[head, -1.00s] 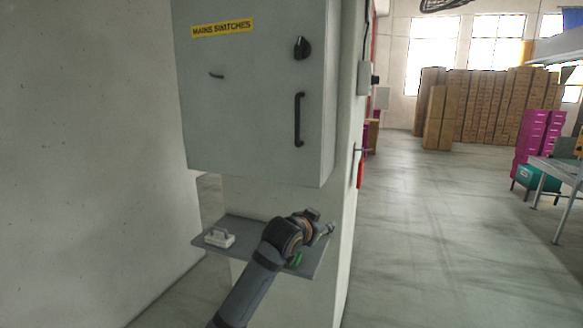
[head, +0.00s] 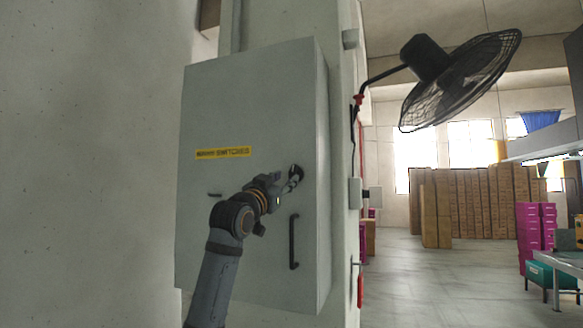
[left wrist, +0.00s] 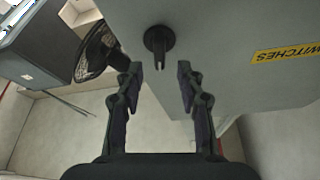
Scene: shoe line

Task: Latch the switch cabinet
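The grey switch cabinet (head: 250,100) hangs on the wall with its door flush, and it carries a yellow label (head: 223,153). Its black latch knob (head: 297,172) sits on the door's right side, above a black vertical handle (head: 293,242). In the left wrist view the knob (left wrist: 159,40) is ahead of the fingers, between their lines and slightly left of centre. My left gripper (head: 291,181) is at the knob in the head view; in the left wrist view (left wrist: 158,80) it is open and empty, with a gap to the knob. My right gripper is out of view.
A wall fan (head: 462,75) juts out to the right of the cabinet. A small box (head: 356,193) is on the pillar's side. Stacked cartons (head: 470,205) and magenta crates (head: 528,228) stand far back right. The floor between is clear.

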